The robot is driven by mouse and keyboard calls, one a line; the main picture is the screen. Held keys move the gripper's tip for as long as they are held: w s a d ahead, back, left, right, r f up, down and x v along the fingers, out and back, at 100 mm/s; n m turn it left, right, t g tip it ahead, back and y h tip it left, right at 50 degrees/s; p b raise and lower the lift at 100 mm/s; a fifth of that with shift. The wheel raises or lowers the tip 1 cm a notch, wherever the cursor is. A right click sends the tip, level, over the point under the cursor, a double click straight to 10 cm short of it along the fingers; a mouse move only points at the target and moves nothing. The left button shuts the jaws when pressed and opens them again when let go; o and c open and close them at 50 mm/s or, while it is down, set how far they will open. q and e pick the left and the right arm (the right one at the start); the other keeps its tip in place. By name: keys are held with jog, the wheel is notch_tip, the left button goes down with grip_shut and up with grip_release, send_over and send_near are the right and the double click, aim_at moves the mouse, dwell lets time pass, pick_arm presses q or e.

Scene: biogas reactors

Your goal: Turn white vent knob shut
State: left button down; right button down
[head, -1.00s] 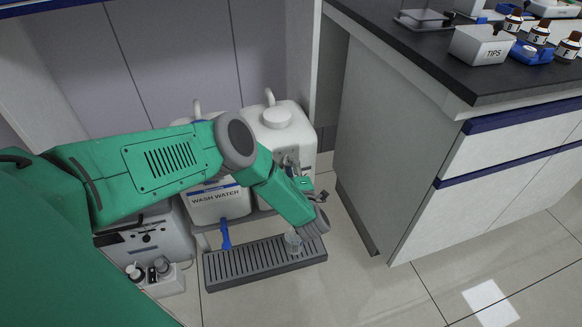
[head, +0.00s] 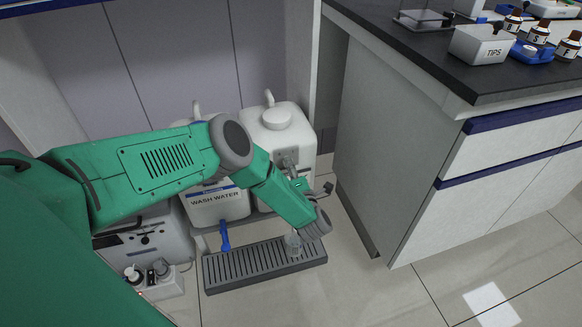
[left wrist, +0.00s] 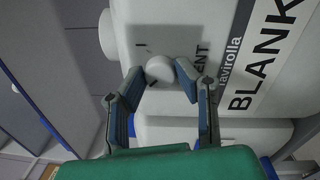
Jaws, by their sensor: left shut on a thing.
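The white vent knob (left wrist: 160,72) is a round knob on the front of a white container, beside lettering partly hidden that ends in "ENT". A short dark mark on the knob points to the lower left in the left wrist view, and a short line is printed on the container above it. My left gripper (left wrist: 159,79) is shut on the knob, one blue-grey finger at each side. In the head view my green left arm reaches down to the white container (head: 279,118), and its wrist mostly hides the fingers and knob. My right gripper is not in view.
A "WASH WATER" container (head: 215,208) with a blue tap (head: 224,236) stands to the left. A grey slatted drip tray (head: 240,267) lies in front, with a small clear vessel (head: 293,243) near its right end. A lab bench (head: 385,150) stands to the right.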

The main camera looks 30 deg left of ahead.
pick_arm(q)
jog(key=shift+a, duration=0.2)
jog(key=c, duration=1.2)
grip_release()
jog(key=shift+f, duration=0.15)
jog(key=shift+v, duration=5.95)
jog(key=shift+w, duration=0.1)
